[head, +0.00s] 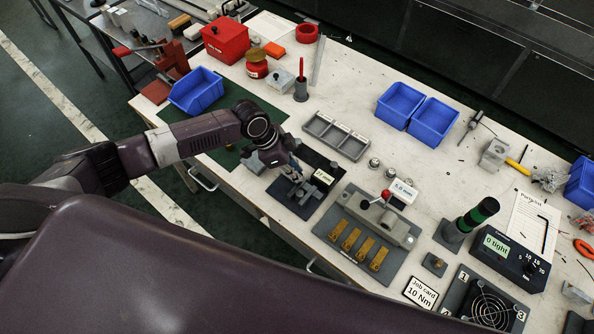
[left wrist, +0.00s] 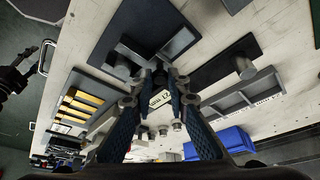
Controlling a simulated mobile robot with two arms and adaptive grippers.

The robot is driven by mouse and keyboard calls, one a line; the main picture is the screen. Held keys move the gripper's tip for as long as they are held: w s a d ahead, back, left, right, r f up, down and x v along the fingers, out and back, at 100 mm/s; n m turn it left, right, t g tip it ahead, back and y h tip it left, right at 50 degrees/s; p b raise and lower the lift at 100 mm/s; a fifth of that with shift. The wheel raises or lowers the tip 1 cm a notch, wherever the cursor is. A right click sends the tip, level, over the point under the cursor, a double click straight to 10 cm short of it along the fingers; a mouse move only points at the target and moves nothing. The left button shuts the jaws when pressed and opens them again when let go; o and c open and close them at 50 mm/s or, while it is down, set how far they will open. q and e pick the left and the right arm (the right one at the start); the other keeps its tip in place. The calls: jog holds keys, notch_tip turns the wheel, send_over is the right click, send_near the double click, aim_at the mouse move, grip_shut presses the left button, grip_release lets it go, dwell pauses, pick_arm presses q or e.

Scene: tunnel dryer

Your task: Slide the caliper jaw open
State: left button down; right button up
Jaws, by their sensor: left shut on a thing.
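My left gripper (head: 291,173) reaches over the caliper station from the left, pointing down. The caliper sits on a dark base plate (head: 292,197) near the front edge of the bench; its grey metal parts (head: 301,191) show just below my fingers. A small display with a reading (head: 322,177) stands at its right. In the left wrist view my fingertips (left wrist: 161,80) are close together at the caliper, with the display (left wrist: 160,98) between the fingers. My fingers are shut on a part there, likely the caliper jaw, mostly hidden by the fingertips. My right gripper is not in view.
A fixture with brass pieces (head: 381,259) and a red-knobbed lever stands close on the right. A grey divided tray (head: 345,132) lies behind. Blue bins (head: 401,104) stand farther back. A torque tester (head: 511,258) is at the far right.

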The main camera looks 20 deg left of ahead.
pick_arm(q)
jog(key=a, duration=0.1)
jog(key=w+a, duration=0.1)
jog(key=a, duration=0.1)
jog(key=shift+b, duration=0.35)
jog(key=c, duration=1.8)
grip_release()
jog(key=shift+c, duration=0.2)
jog(key=v, duration=1.2)
